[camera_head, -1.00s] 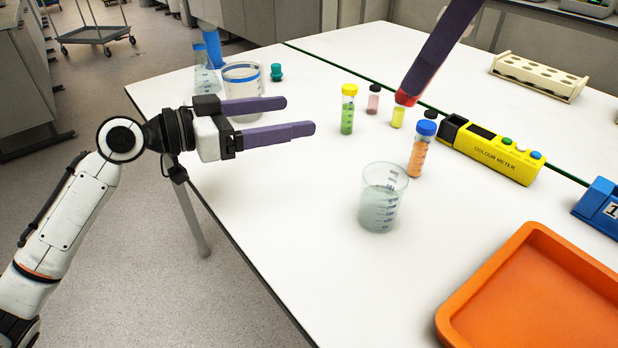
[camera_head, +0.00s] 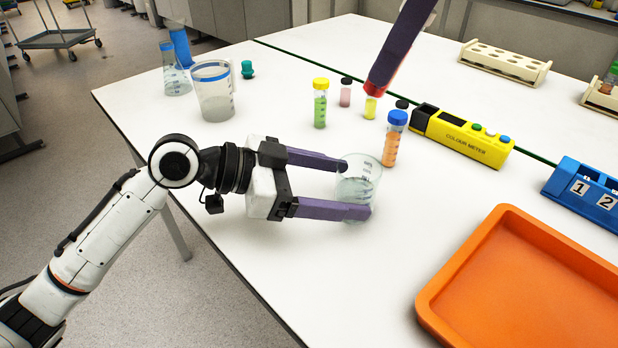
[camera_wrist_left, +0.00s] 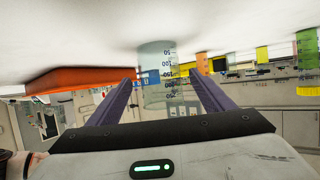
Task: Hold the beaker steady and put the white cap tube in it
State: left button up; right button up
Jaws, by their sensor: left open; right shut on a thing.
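I see no white-capped tube.
A yellow-capped green tube (camera_head: 320,108), a dark-capped pink tube (camera_head: 345,94) and a blue-capped orange tube (camera_head: 391,145) stand behind the beaker. The yellow colour meter (camera_head: 462,137) is to the right. An orange tray (camera_head: 432,296) lies front right. A blue-banded beaker (camera_head: 214,98) stands back left.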

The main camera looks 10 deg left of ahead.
pick_arm(q)
jog(key=shift+x, duration=1.45)
jog(key=c, duration=1.3)
pick_arm(e)
notch_tip(320, 180, down, 13)
jog(key=shift+r, duration=0.1)
jog(key=o, duration=1.2)
jog(key=shift+c, duration=0.2)
